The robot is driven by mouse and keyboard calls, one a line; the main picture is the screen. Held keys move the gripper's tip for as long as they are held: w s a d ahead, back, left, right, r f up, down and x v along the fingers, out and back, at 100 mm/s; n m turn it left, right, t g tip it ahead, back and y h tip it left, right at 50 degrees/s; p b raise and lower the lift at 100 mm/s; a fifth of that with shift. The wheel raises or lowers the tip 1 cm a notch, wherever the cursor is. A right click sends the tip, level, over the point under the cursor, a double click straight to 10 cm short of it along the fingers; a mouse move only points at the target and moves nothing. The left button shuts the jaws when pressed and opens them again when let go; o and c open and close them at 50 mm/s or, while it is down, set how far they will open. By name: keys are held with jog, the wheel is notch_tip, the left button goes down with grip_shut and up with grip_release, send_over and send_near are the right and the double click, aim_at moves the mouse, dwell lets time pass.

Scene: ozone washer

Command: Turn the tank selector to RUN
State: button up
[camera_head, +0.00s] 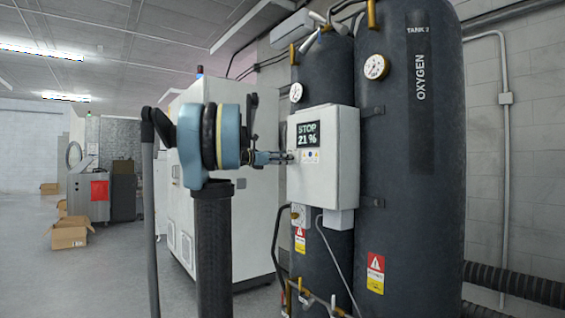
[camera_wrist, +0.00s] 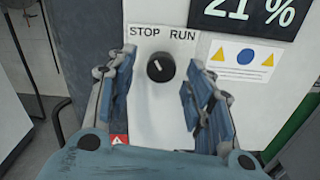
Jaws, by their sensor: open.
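The tank selector (camera_wrist: 160,67) is a round black knob on a white panel, below the printed words STOP and RUN. Its light pointer mark leans up and left, towards STOP. My gripper (camera_wrist: 160,95) is open, with one blue finger on each side of the knob and gaps between. In the head view my gripper (camera_head: 287,157) reaches the left part of the white control box (camera_head: 340,165), and the knob is hidden there. The box's display (camera_head: 308,135) reads STOP 21 %.
The box is mounted on dark tanks; the right one (camera_head: 410,220) is marked OXYGEN. Gauges (camera_head: 376,67) and pipes are close by. A white cabinet (camera_head: 262,215) stands behind my arm. A label with yellow triangles (camera_wrist: 240,57) is right of the knob.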

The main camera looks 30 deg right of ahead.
jog(key=shift+w+d, duration=0.1)
jog(key=shift+d, duration=0.8)
jog(key=c, duration=1.1)
jog(key=shift+o, duration=0.2)
jog(key=shift+a, duration=0.2)
jog(key=shift+d, duration=0.15)
